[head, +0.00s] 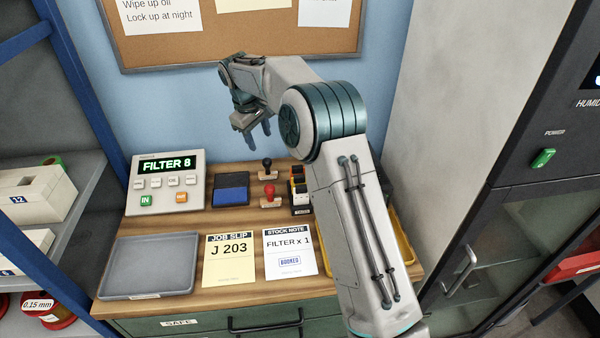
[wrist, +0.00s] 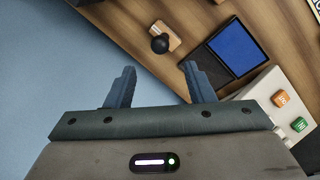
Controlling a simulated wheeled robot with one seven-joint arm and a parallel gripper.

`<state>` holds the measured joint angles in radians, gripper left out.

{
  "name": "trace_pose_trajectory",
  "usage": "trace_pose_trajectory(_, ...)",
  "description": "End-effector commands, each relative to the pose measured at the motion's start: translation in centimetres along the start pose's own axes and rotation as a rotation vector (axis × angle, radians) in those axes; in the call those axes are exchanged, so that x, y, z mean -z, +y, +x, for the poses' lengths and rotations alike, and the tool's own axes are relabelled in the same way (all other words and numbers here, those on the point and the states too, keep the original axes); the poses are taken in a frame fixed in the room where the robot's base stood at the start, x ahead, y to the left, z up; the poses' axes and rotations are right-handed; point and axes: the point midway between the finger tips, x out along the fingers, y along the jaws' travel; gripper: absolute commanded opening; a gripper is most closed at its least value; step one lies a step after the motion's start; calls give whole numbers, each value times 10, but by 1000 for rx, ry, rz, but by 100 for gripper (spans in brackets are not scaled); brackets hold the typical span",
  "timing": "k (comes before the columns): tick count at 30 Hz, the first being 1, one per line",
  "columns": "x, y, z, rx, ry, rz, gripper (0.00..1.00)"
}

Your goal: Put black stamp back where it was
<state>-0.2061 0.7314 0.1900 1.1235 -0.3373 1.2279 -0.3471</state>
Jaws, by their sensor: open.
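The black stamp (head: 268,168) stands on the wooden bench, on a light wooden base, at the back between the blue ink pad (head: 231,189) and the card box. It also shows in the wrist view (wrist: 160,43), beyond my fingertips. My gripper (head: 256,140) is open and empty, raised above the bench near the back wall, above and a little left of the black stamp. In the wrist view its two fingers (wrist: 157,80) are apart with nothing between them. A red stamp (head: 269,194) stands in front of the black one.
A console reading FILTER 8 (head: 167,184) is left of the pad. A grey tray (head: 150,266), a job slip (head: 231,262) and a stock note (head: 290,254), stamped BOOKED, lie in front. A box of cards (head: 301,196) stands right of the stamps. My arm hides part of a yellow tray (head: 404,240).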

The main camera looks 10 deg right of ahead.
Motion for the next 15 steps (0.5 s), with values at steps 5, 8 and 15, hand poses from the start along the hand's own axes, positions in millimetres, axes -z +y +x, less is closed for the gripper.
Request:
trace_pose_trajectory(5, -12, 1, -14, -4, 8, 21, 49)
trace_pose_trajectory(8, -35, 2, -35, -8, 18, 60, 49)
trace_pose_trajectory(15, -118, -10, -86, -11, 53, 207, 49)
